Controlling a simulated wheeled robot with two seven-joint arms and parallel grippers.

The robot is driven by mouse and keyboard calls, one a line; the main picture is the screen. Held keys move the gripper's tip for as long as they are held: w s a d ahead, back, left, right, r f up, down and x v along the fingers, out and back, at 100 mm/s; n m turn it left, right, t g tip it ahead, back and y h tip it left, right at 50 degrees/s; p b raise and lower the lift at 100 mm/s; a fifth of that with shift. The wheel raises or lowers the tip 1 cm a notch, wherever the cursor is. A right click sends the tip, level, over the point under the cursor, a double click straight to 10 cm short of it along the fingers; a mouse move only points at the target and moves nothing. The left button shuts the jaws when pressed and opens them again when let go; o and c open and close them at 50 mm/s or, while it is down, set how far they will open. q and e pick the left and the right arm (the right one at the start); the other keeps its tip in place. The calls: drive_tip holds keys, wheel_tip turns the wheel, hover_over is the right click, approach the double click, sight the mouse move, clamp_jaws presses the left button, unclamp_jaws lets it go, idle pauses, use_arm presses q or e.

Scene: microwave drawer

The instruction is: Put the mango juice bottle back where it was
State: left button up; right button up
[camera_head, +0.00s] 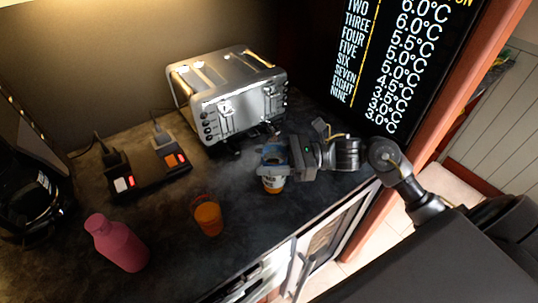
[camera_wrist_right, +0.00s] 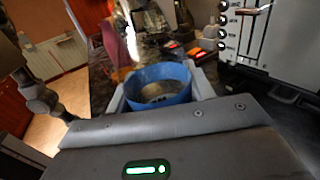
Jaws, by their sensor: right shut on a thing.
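My left gripper is not in view.
A silver toaster (camera_head: 235,105) stands behind the held container. A glass with orange liquid (camera_head: 208,217) and a pink bottle (camera_head: 118,245) stand to the left. A power strip (camera_head: 148,176) lies behind them. The dark counter's front edge runs at the lower right.

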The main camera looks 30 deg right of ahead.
drive_tip(key=shift+f, duration=0.15)
drive_tip(key=shift+f, duration=0.1)
drive_tip(key=shift+f+b, duration=0.1)
drive_tip(key=shift+b, duration=0.2)
drive_tip(key=o, duration=1.2)
